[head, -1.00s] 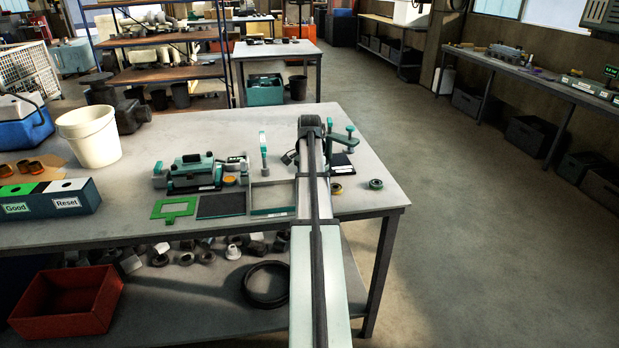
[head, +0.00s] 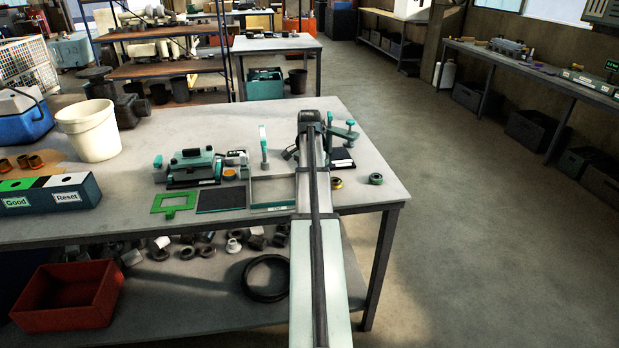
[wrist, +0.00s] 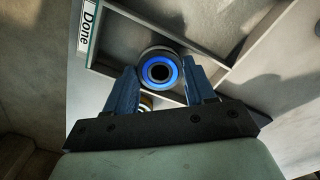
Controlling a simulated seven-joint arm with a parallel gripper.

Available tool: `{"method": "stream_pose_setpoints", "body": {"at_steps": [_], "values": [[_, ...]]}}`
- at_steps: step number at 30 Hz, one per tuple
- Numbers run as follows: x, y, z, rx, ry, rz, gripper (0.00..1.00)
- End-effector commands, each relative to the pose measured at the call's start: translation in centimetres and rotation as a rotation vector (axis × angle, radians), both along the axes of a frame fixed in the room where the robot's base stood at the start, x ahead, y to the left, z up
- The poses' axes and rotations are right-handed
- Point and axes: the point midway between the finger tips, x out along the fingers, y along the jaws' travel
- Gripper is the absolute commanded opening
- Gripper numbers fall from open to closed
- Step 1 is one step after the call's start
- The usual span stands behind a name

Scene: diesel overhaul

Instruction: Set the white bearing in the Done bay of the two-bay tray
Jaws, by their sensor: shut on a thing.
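In the wrist view my gripper (wrist: 160,82) is shut on a round bearing (wrist: 159,72) with a blue ring on its face, a dark centre and a pale grey rim. The bearing appears over the tray's bay with the "Done" label (wrist: 88,24); I cannot tell whether it touches the bay floor. A grey wall (wrist: 151,25) of the tray runs behind it, and a second bay lies to the right. In the head view the two-bay tray (head: 273,178) is on the table, partly hidden by my arm. My gripper is hidden there.
A dark mat (head: 222,200), a green frame (head: 174,203) and a teal machine (head: 192,166) lie left of the tray. A teal upright tool (head: 264,150) stands behind it. Small rings, one of them at the right (head: 376,179), lie right of my arm. The table's right end is mostly clear.

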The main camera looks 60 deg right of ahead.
Motion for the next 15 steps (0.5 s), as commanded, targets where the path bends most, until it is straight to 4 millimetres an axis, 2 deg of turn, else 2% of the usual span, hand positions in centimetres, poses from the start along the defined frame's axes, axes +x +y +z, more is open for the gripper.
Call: {"method": "stream_pose_setpoints", "body": {"at_steps": [15], "values": [[0.00, 0.00, -0.58, 0.000, 0.000, 0.000, 0.24]]}}
